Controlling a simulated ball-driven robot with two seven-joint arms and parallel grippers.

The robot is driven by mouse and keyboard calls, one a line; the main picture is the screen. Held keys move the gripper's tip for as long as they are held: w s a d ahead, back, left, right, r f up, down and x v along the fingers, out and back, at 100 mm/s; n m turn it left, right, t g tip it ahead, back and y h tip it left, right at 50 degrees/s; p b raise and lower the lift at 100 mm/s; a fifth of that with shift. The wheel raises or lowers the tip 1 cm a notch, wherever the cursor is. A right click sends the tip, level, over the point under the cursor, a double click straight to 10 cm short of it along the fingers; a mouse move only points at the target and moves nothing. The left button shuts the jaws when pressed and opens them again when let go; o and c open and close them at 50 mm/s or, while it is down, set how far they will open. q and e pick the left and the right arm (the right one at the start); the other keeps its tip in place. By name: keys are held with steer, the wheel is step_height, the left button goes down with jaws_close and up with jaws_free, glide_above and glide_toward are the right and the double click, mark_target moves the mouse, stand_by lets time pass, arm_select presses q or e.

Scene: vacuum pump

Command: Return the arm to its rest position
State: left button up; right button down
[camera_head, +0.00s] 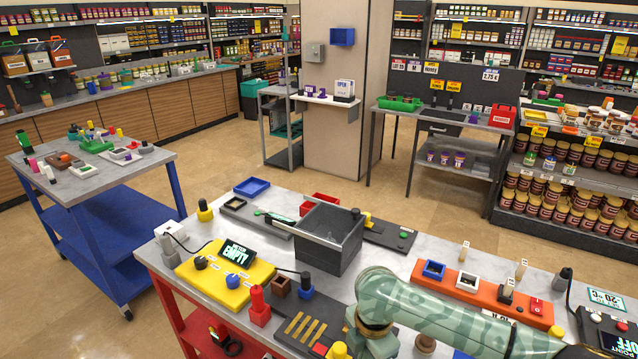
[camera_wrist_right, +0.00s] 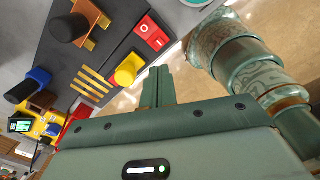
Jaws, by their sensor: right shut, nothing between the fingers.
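My right gripper (camera_wrist_right: 160,88) shows in the right wrist view with its two green fingers together and nothing between them. It is above or beside a dark panel (camera_wrist_right: 112,45) with a yellow knob (camera_wrist_right: 130,70), a red switch block (camera_wrist_right: 153,36) and brass strips (camera_wrist_right: 92,86). I cannot tell its height above them. In the head view my right arm (camera_head: 430,312), pale green and patterned, reaches in over the workbench from the lower right. Its gripper is not visible there. My left arm and gripper are in neither view.
The grey workbench (camera_head: 185,277) holds a dark open-topped box (camera_head: 330,240), a yellow panel (camera_head: 225,275) with a display, a red knob (camera_head: 258,305) and an orange panel (camera_head: 482,294). A blue cart (camera_head: 115,235) stands at left. Brown floor beyond the bench is clear.

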steer(key=s+a+m+t+y, duration=0.3)
steer(key=s+a+m, duration=0.1)
steer(key=s+a, duration=0.25)
steer(key=s+d+r+m+t+h, duration=0.2)
steer(key=s+d+r+m+h, duration=0.3)
steer(key=d, duration=0.7)
steer(key=s+d+m+t+h, duration=0.25)
steer(key=s+d+m, duration=0.45)
steer(key=d, duration=0.6)
steer(key=s+a+f+g+y+b, duration=0.1)
steer(key=s+a+f+g+b, duration=0.15)
steer(key=f, duration=1.25)
steer(key=s+a+f+g+y+b, duration=0.1)
steer(key=a+f+y+b, duration=0.15)
steer(key=f, duration=1.35)
steer(key=s+f+m+g+b, duration=0.3)
steer(key=s+f+b, duration=0.1)
steer(key=s+f, duration=1.6)
steer(key=shift+s+f+y, duration=0.3)
steer(key=shift+s, duration=0.1)
